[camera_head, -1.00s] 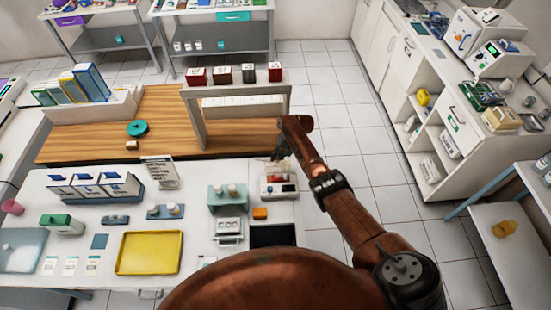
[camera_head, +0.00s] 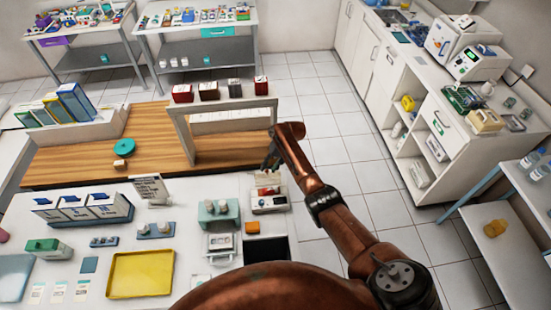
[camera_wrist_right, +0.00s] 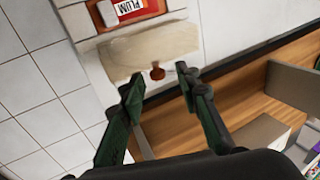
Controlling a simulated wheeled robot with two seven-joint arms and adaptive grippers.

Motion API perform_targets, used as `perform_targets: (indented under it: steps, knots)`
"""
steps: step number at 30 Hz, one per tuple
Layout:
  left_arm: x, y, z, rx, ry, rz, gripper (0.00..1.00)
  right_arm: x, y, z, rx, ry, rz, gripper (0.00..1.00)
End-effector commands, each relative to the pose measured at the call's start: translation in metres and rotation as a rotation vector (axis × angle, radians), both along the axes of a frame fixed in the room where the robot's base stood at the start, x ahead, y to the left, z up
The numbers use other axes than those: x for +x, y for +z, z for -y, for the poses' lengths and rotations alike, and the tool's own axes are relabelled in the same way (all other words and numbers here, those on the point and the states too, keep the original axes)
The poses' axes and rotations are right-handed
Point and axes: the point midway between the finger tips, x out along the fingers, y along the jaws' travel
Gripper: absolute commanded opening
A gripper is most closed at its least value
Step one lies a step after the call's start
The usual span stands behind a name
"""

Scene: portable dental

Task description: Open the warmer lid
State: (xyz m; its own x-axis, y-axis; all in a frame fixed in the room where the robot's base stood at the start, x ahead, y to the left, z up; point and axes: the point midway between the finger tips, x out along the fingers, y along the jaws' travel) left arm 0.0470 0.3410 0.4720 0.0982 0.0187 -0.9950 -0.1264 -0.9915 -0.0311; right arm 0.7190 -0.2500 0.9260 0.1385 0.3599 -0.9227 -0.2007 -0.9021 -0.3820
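The warmer appears to be the small white unit (camera_head: 268,200) at the right end of the white counter, with red on its top. In the right wrist view a beige panel with rounded corners (camera_wrist_right: 150,50), apparently its lid, carries a small brown knob (camera_wrist_right: 157,73). My right gripper (camera_head: 268,163) is just behind the unit in the head view. In the wrist view its fingers (camera_wrist_right: 160,82) are spread, empty, with the knob near the gap between their tips. Contact cannot be told. My left gripper is out of view.
A grey frame-like stand (camera_head: 223,105) is close behind my right gripper on the wooden top (camera_head: 70,158). A teal block with white cups (camera_head: 218,212) and an orange block (camera_head: 252,228) are near the unit. A yellow tray (camera_head: 141,291) lies left. Open floor is at right.

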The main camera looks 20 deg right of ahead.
Motion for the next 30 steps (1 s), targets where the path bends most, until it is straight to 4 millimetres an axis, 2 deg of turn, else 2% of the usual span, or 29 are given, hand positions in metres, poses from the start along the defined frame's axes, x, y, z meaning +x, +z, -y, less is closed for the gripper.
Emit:
perform_targets:
  steps: [6, 12, 17, 25, 30]
  knots:
    - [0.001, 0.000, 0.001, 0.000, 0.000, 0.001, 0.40, -0.005, 0.043, 0.017, 0.000, 0.000, 0.003, 0.30]
    - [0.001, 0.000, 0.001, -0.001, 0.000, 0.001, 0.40, -0.010, 0.071, 0.028, 0.001, 0.000, 0.003, 0.30]
    - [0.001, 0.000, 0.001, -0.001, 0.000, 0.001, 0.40, -0.012, 0.080, 0.031, 0.001, 0.000, 0.000, 0.30]
    - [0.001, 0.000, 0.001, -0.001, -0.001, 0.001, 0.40, -0.012, 0.081, 0.032, 0.001, 0.000, -0.001, 0.30]
    - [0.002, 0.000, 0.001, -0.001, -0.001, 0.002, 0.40, -0.020, 0.071, 0.035, -0.013, 0.004, 0.001, 0.19]
